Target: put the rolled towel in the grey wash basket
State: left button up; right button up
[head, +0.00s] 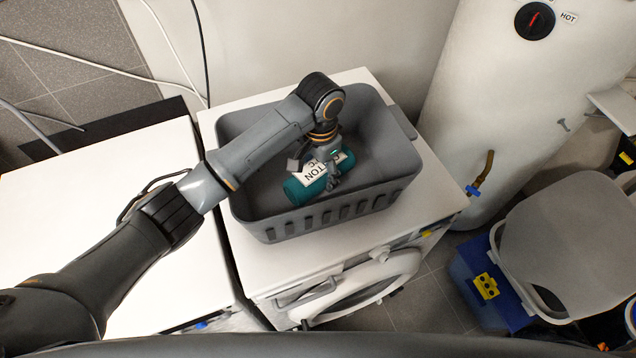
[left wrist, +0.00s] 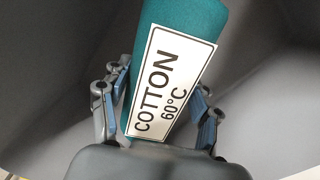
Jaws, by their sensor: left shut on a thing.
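The rolled towel (head: 299,190) is teal with a white label reading "COTTON 60°C". It shows large in the left wrist view (left wrist: 200,17), between the two fingers. My left gripper (head: 318,176) is shut on the towel, with a finger on each side of it. The grey wash basket (head: 330,212) stands on a white washing machine. The gripper and towel are inside the basket's outline in the head view, and grey basket walls surround them in the left wrist view (left wrist: 60,60). Whether the towel touches the basket floor I cannot tell. My right gripper is not in view.
The white washing machine (head: 300,267) has its round door at the front. Another white appliance top (head: 70,215) lies to the left. A white water tank (head: 480,110) stands to the right. A blue box (head: 490,283) and a grey-lidded bin (head: 570,245) are on the floor at right.

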aim_at(320, 165)
pick_arm(q)
jog(key=shift+f+p, duration=0.4)
jog(key=shift+f, duration=2.55)
jog(key=shift+f, duration=0.1)
jog(key=o, duration=1.5)
jog(key=shift+c, duration=0.2)
jog(key=shift+r, duration=0.2)
notch_tip(320, 165, up, 10)
jog(key=shift+w+r+b, duration=0.1)
jog(key=shift+r+b, duration=0.15)
jog(key=shift+b, duration=0.95)
jog(key=shift+r, duration=0.7)
